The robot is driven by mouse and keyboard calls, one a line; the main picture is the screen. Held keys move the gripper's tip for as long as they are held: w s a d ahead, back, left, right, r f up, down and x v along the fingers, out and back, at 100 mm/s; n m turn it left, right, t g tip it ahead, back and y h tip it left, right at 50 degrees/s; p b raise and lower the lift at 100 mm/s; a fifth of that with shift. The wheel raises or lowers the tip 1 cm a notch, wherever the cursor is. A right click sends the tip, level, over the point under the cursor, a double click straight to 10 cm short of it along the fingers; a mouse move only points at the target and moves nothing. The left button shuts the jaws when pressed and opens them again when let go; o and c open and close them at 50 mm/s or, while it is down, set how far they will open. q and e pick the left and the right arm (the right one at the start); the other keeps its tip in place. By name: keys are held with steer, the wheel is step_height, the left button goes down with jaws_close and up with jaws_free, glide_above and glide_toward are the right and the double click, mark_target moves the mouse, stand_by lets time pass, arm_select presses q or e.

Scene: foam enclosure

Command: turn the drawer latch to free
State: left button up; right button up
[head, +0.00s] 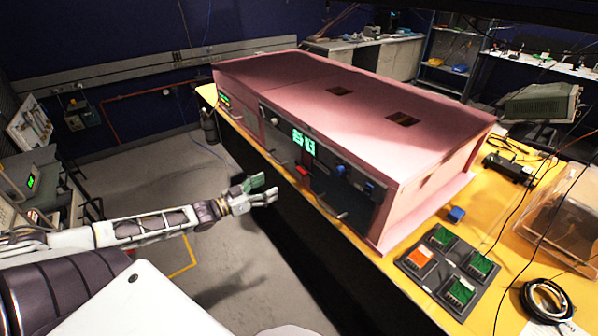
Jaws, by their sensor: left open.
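A pink foam enclosure (340,85) stands on the yellow bench. Its dark front panel (350,196) carries a green lit display (303,142), a pale knob (273,121), a red part (302,169), blue parts (369,187) and a pale bar handle (330,209). The parts are too small for me to tell which is the drawer latch or how it is turned. My left gripper (268,189) is open and empty, in front of the panel's left part and apart from it. My right gripper is out of view.
A yellow bench (497,198) bears a dark tray (425,280) with green and orange blocks, a small blue block (456,214), a black cable coil (545,300) and a clear box (567,215). Open grey floor (205,160) lies left of the bench.

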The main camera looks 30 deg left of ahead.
arm_select(q)
steer(key=shift+d, duration=0.1)
steer(key=shift+w, duration=0.15)
steer(key=shift+w, duration=0.1)
steer(key=b, duration=0.1)
glide_toward(299, 172)
steer(key=shift+w, duration=0.55)
steer(key=shift+d+b+x, duration=0.15)
steer(key=shift+b+x, duration=0.05)
steer(key=shift+x, duration=1.2)
steer(key=shift+d+b+x, duration=0.1)
steer(key=shift+b+x, duration=0.05)
steer(key=shift+x, duration=2.55)
steer(key=shift+d, duration=0.1)
steer(key=shift+c, duration=0.2)
steer(key=c, duration=1)
